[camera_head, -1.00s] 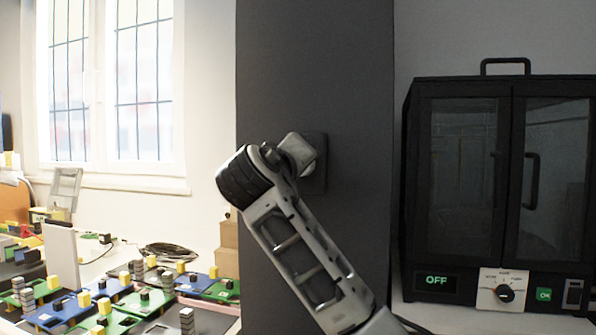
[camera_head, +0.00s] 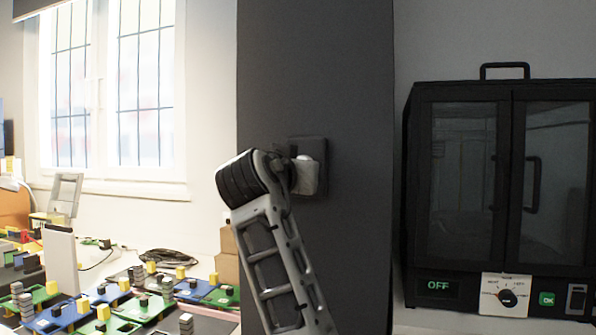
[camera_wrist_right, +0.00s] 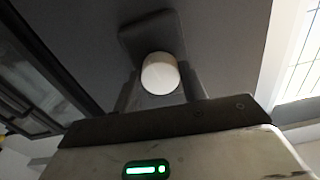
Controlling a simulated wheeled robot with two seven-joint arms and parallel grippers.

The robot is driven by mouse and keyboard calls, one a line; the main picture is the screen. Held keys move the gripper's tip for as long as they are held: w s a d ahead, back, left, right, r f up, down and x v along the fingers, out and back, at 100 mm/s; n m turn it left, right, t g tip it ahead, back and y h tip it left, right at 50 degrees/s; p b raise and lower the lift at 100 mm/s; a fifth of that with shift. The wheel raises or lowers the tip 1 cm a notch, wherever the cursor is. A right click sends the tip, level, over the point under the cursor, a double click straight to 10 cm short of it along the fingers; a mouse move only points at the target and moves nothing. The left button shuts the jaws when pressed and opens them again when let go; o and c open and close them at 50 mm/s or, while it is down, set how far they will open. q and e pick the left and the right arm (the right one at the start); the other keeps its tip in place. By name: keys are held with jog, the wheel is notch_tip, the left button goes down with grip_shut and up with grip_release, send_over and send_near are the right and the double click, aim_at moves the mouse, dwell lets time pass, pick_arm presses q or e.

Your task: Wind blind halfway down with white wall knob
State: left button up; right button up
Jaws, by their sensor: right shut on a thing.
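The white knob (camera_wrist_right: 160,72) shows in the right wrist view as a round cap on a dark wall plate (camera_wrist_right: 150,30). My right gripper (camera_wrist_right: 162,88) is shut on it, with a finger on each side. In the head view my right gripper (camera_head: 305,174) is at the same plate (camera_head: 317,150) on the dark pillar, and the knob is hidden there. A dark strip, which looks like the blind's lower edge (camera_head: 38,8), shows at the top left above the window (camera_head: 108,85). My left gripper is not in view.
A black cabinet (camera_head: 412,180) with glass doors and an OFF display stands right of the pillar (camera_head: 350,80). Left of it is a table with several coloured boards and blocks (camera_head: 150,300). Cardboard boxes (camera_head: 228,255) stand against the pillar's left side.

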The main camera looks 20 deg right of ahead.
jog(key=shift+a+f+m, duration=0.1)
jog(key=shift+m, duration=1)
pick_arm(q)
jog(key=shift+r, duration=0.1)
pick_arm(e)
jog(key=o, duration=1)
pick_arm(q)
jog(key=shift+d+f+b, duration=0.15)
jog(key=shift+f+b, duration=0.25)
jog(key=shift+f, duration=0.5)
pick_arm(e)
jog(key=v, duration=1.6)
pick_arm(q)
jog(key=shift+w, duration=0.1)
